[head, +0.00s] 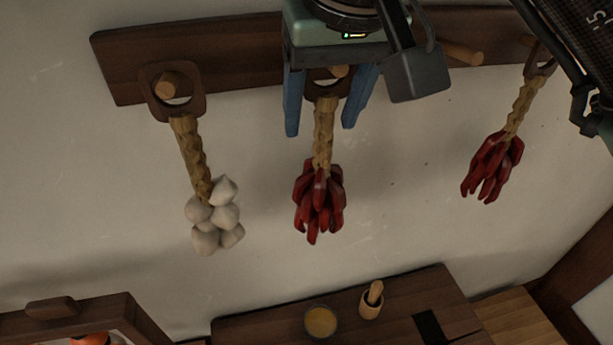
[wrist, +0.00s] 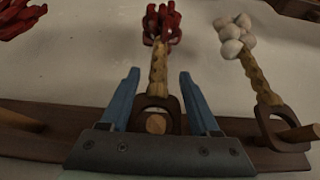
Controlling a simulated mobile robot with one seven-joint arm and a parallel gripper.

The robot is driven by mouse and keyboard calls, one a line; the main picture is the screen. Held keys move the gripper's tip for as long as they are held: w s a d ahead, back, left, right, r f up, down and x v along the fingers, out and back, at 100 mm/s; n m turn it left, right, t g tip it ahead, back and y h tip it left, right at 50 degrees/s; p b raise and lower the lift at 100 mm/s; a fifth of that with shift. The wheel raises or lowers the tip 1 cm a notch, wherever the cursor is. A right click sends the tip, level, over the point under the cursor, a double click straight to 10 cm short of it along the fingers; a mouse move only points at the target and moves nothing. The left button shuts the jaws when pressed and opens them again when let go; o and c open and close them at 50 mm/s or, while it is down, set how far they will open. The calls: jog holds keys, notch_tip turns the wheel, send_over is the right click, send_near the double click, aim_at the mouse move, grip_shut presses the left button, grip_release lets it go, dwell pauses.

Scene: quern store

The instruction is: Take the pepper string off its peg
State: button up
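A pepper string (head: 319,195) of red peppers on a braided straw cord hangs by a brown loop from a wooden peg on the wall board, in the middle of the head view. It also shows in the wrist view (wrist: 160,60), where the loop sits around the peg (wrist: 156,123). My gripper (head: 320,130) is open, with one blue finger on each side of the loop and upper cord. Gaps show between both fingers and the loop in the wrist view. A second pepper string (head: 494,162) hangs at the right of the head view.
A garlic string (head: 212,213) hangs from a peg just left. A bare peg (head: 460,53) sticks out of the board (head: 125,65) to the right. Below stands a dark table (head: 270,330) with a small bowl (head: 320,321) and a mortar (head: 371,303).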

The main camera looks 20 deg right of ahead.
jog(key=shift+w+d+f, duration=0.1)
jog(key=shift+w+d, duration=0.05)
jog(key=shift+d, duration=0.15)
jog(key=c, duration=0.5)
jog(key=shift+s+a, duration=0.2)
grip_shut()
jog(key=shift+w, duration=0.1)
